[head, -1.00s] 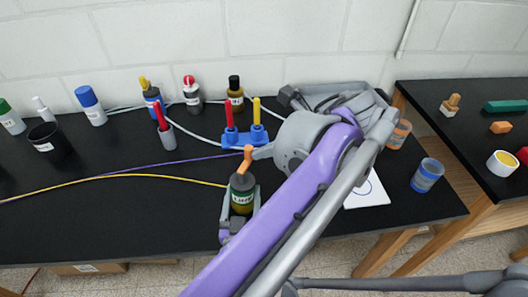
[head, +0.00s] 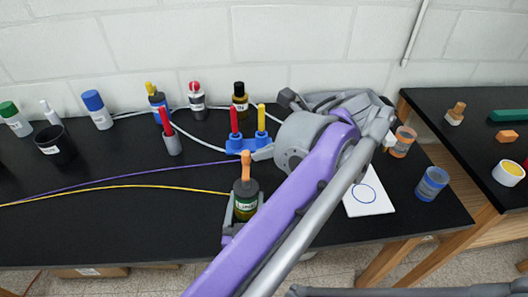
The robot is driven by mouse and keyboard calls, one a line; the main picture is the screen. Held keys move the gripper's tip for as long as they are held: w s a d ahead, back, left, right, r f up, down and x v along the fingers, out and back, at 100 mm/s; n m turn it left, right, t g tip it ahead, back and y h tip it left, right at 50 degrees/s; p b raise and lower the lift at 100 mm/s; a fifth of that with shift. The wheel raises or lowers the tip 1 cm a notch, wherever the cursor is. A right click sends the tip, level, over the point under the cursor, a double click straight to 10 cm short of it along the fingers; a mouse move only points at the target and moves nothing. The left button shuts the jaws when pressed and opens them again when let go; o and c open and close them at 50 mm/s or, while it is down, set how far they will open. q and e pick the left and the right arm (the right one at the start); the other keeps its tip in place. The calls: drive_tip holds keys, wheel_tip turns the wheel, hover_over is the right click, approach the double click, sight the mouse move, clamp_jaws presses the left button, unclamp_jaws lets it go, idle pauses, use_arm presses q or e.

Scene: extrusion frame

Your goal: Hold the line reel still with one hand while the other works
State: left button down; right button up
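What I take for the line reel (head: 245,208) is a dark upright cylinder with a green and white label and an orange handle-like piece on top. It stands near the front of the left black bench. My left gripper (head: 243,215) has a grey finger on each side of it, close against its body. A yellow line (head: 130,186) runs left from beside it along the bench. My purple and grey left arm covers the bench to its right and hides part of the hand. My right gripper is out of view; only a grey link of my own shows at the bottom right.
A blue holder (head: 240,145) with red and yellow-handled tools stands behind the reel. Several bottles line the wall. A black cup (head: 55,147) stands at left, a white card (head: 368,195) and a blue jar (head: 432,184) at right.

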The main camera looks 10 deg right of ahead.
use_arm(q)
drive_tip(key=shift+s, duration=0.15)
drive_tip(key=s+d+r, duration=0.5)
drive_tip(key=d+r, duration=0.1)
drive_tip(key=d, duration=0.4)
drive_tip(key=shift+d+r, duration=0.2)
drive_tip(key=shift+r, duration=0.15)
idle(0.3)
idle(0.5)
